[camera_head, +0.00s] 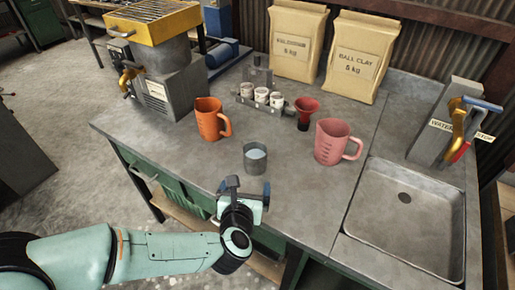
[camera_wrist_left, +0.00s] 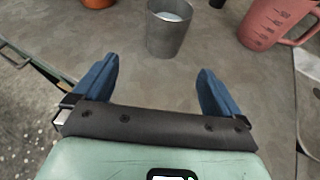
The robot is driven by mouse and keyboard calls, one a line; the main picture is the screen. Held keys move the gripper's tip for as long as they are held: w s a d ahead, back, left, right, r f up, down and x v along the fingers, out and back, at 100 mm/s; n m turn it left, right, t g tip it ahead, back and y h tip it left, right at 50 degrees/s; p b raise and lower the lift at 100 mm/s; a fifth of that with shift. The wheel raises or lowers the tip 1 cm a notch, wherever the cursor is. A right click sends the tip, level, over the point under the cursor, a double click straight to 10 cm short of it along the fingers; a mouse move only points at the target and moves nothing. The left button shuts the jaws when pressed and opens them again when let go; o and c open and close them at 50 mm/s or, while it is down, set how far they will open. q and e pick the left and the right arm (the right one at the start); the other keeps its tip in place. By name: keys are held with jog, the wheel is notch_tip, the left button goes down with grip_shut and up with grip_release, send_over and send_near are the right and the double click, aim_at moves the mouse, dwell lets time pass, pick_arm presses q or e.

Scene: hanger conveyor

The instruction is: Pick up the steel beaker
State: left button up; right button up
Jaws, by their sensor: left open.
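The steel beaker (camera_head: 255,158) stands upright on the grey worktop, with something pale inside it. It also shows in the left wrist view (camera_wrist_left: 168,30), at the top middle, ahead of the fingers. My left gripper (camera_head: 243,184) is just in front of the beaker, at the worktop's front edge. Its two blue fingers (camera_wrist_left: 157,85) are spread apart with nothing between them. The beaker lies beyond the fingertips, roughly in line with the gap between them and apart from them. My right gripper is not in view.
An orange jug (camera_head: 208,118) stands behind left of the beaker and a pink jug (camera_head: 331,142) to its right. A red funnel (camera_head: 305,110) and a rack of small cups (camera_head: 262,97) are behind. A sink (camera_head: 408,215) is at right. The worktop around the beaker is clear.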

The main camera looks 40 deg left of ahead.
aim_at(254, 167)
pick_arm(q)
jog(key=shift+w+a, duration=0.2)
jog(key=shift+w, duration=0.1)
jog(key=shift+w+a+p, duration=0.1)
jog(key=shift+w+p, duration=0.05)
jog(key=shift+p, duration=0.2)
jog(key=shift+p+x, duration=0.75)
jog(key=shift+p, duration=0.35)
jog(key=x, duration=0.5)
jog(key=shift+b, duration=0.4)
jog(key=shift+w+d+x, duration=0.1)
jog(key=shift+d+x, duration=0.05)
jog(key=shift+x, duration=0.9)
jog(key=shift+w+d+x, duration=0.1)
jog(key=shift+x, duration=0.9)
jog(key=shift+w+d+x, duration=0.1)
jog(key=shift+d+x, duration=0.05)
jog(key=shift+x, duration=0.9)
jog(key=shift+s, duration=0.1)
jog(key=shift+r, duration=0.1)
jog(key=c, duration=1.2)
